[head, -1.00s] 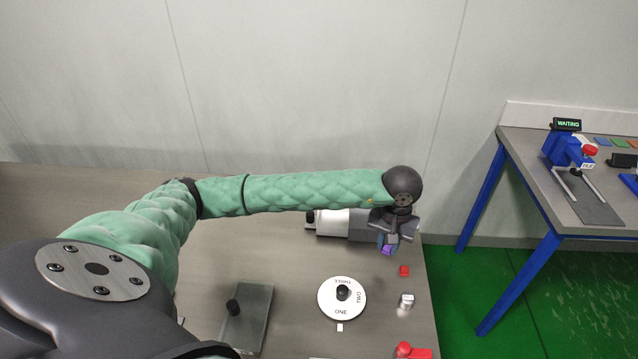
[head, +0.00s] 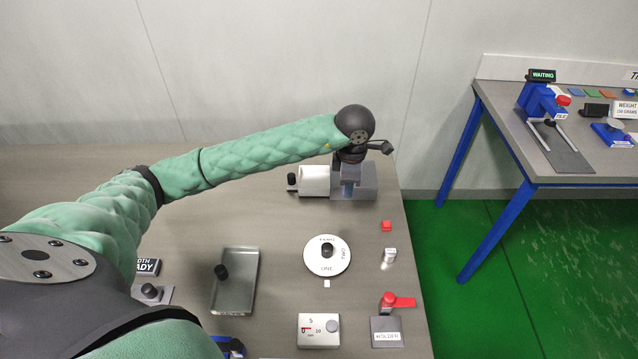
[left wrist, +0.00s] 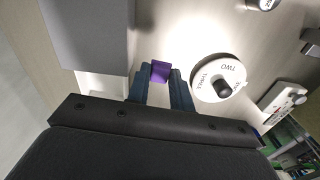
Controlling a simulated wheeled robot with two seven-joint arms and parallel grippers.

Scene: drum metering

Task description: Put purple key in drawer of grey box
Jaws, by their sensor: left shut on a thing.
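The purple key (left wrist: 160,71) is between the blue fingers of my left gripper (left wrist: 160,78) in the left wrist view. In the head view the left gripper (head: 348,190) points down in front of the grey box (head: 368,182); its fingers overlap the box, and the key cannot be made out there. A white drawer-like part (head: 315,181) with a black knob (head: 292,180) sticks out of the box's left side. I cannot tell its inside. A large grey block, likely the box (left wrist: 88,35), fills the upper left of the wrist view. My right gripper is not seen.
A white dial (head: 327,270) stands in front of the box. A red button (head: 386,226) and a small white switch (head: 389,258) are to its right. A grey tray (head: 235,290) lies left. Bare tabletop separates them. A second table (head: 545,165) stands at right.

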